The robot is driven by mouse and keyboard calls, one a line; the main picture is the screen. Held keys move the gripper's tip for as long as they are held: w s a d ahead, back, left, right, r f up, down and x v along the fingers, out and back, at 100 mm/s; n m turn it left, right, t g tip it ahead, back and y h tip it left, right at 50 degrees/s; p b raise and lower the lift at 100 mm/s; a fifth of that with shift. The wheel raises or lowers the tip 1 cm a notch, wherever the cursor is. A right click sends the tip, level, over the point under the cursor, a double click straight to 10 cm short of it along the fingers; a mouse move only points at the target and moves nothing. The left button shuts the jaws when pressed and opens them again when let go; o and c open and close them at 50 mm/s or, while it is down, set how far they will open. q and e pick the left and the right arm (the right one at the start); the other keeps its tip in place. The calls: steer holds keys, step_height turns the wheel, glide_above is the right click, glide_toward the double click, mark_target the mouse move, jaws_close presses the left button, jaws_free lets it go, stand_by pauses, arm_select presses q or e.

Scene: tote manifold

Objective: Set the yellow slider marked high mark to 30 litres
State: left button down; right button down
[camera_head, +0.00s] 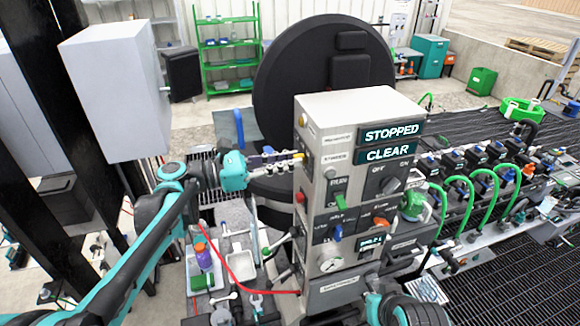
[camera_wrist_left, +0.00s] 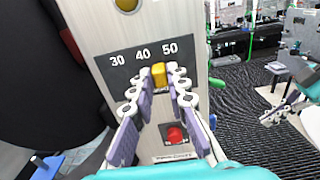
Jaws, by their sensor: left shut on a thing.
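The yellow slider (camera_wrist_left: 159,75) sits on a dark scale plate (camera_wrist_left: 116,78) marked 30, 40 and 50, and stands between the 40 and 50 marks. My left gripper (camera_wrist_left: 160,80) is shut on it, one finger on each side. In the head view my left gripper (camera_head: 279,163) reaches the left side of the grey control cabinet (camera_head: 345,108). The fingers hide most of the slider's track. What seems to be my right gripper (camera_wrist_left: 280,108) shows at the right of the wrist view, away from the slider; its opening is unclear.
A red button (camera_wrist_left: 174,135) lies below the slider and an amber lamp (camera_wrist_left: 126,4) above the scale. A big black disc (camera_head: 285,75) stands behind the cabinet. A red cable (camera_head: 238,280), a purple bottle (camera_head: 203,257) and wrenches lie on the bench at lower left.

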arm_select(q)
steer(key=w, duration=0.1)
steer(key=w+a, duration=0.1)
steer(key=w, duration=0.3)
steer(key=shift+w+a+b, duration=0.1)
steer(key=shift+a+b, duration=0.25)
steer(key=shift+r, duration=0.15)
steer(key=c, duration=1.6)
jaws_free()
steer(key=shift+o, duration=0.6)
steer(key=shift+w, duration=0.1)
steer(key=shift+a, duration=0.1)
